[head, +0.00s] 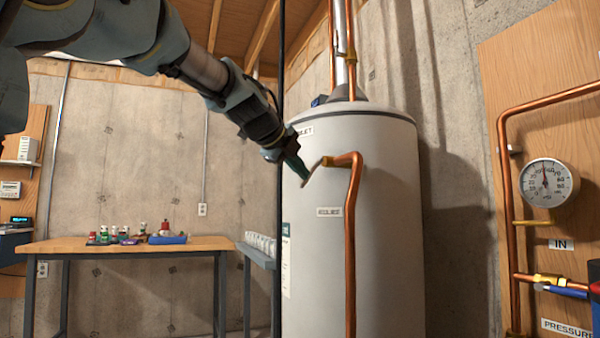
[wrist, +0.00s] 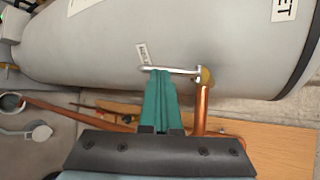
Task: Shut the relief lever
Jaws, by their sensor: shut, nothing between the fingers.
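The relief lever (head: 312,173) is a thin metal lever on the brass valve (head: 329,161) at the side of the white tank (head: 390,220). In the head view it slants down and left from the valve. In the wrist view the lever (wrist: 182,70) is a silver bar reaching left from the brass valve (wrist: 206,77). My gripper (head: 300,174) has its teal fingers shut and empty, with the tips right beside the lever. In the wrist view the fingertips (wrist: 160,74) overlap the bar's middle. I cannot tell whether they touch it.
A copper pipe (head: 351,230) runs from the valve down the tank front, close to my gripper. A gauge (head: 548,182) and more piping are on a board at right. A workbench (head: 130,244) with small items stands at left. A thin dark vertical post (head: 281,60) passes near my arm.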

